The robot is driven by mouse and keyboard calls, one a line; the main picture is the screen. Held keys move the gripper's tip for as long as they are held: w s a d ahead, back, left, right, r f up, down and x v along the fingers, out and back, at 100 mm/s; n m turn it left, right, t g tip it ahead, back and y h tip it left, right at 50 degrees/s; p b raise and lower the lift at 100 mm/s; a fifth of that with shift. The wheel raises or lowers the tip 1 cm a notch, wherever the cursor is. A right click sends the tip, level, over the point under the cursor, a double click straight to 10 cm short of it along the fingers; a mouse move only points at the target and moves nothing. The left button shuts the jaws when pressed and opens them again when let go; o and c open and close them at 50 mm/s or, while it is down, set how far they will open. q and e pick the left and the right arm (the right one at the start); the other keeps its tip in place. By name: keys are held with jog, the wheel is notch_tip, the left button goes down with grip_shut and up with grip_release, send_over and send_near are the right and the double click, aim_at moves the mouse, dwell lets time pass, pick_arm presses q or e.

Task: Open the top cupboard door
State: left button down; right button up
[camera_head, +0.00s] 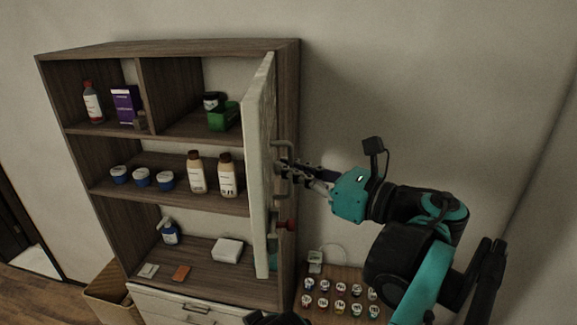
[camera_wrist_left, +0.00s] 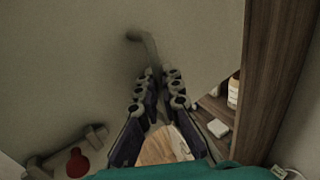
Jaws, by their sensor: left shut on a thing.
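The cupboard door (camera_head: 261,150) is a tall pale panel at the cupboard's right side. It stands swung out, seen nearly edge-on, with the shelves exposed. Its grey bar handle (camera_head: 284,147) is on the face turned right. My left gripper (camera_head: 283,168) is at this handle, its fingers closed around it. In the left wrist view the door's face fills the left and middle, and the handle (camera_wrist_left: 143,42) runs down between the dark fingers. A lower handle (camera_wrist_left: 62,146) has a red piece (camera_wrist_left: 77,163) beside it. My right gripper is not in view.
The wooden cupboard (camera_head: 172,47) holds bottles, blue-white jars, a purple box (camera_head: 127,104) and a green item (camera_head: 223,117). A low table (camera_head: 350,280) with several small jars stands at the lower right. Bare wall lies behind my arm.

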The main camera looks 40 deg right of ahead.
pick_arm(q)
jog(key=shift+w+a, duration=0.15)
jog(key=shift+a, duration=0.05)
jog(key=c, duration=1.9)
grip_release()
jog(key=shift+c, duration=0.2)
jog(key=shift+d, duration=0.15)
jog(key=shift+r, duration=0.15)
